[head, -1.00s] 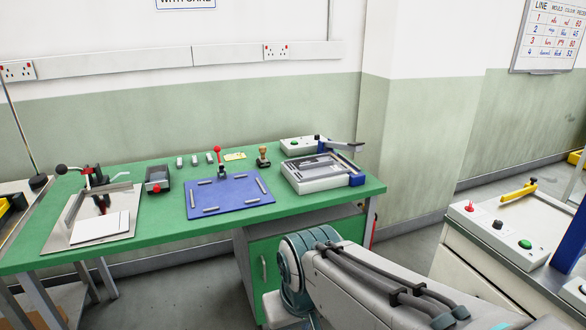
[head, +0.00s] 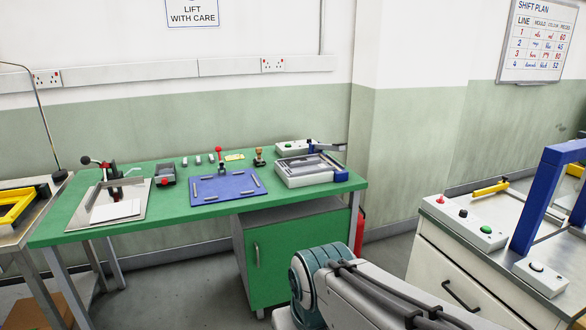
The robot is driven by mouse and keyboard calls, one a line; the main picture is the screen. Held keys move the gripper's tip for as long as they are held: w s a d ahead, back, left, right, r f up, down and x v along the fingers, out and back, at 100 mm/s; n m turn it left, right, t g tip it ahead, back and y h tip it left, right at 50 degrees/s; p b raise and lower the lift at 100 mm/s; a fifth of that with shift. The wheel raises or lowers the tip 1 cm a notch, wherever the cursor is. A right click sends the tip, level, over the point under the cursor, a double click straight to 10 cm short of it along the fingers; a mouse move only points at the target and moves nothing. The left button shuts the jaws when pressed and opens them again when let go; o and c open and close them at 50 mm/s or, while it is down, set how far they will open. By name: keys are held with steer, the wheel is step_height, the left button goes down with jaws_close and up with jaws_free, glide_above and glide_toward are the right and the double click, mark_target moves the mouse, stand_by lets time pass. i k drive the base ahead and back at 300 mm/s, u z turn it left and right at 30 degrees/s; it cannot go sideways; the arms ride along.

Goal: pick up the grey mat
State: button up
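I cannot pick out a grey mat for certain. My arm reaches in from the bottom right, in front of the floor and the cabinets. My gripper is out of view.
A blue board (head: 224,192), a stamp (head: 259,157) and a grey-white framed device (head: 308,171) stand on the bench. At right is a white cabinet (head: 447,279) with a blue gantry (head: 541,190) on top. A red extinguisher (head: 360,232) stands beside the bench.

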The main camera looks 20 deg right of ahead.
mark_target(316, 164)
steer(key=z, duration=0.65)
steer(key=i, duration=0.8)
steer(key=z, duration=0.85)
steer(key=i, duration=1.05)
steer(key=u, duration=0.65)
steer(key=i, duration=0.8)
steer(key=u, duration=1.2)
steer(key=i, duration=0.3)
steer(key=u, duration=0.2)
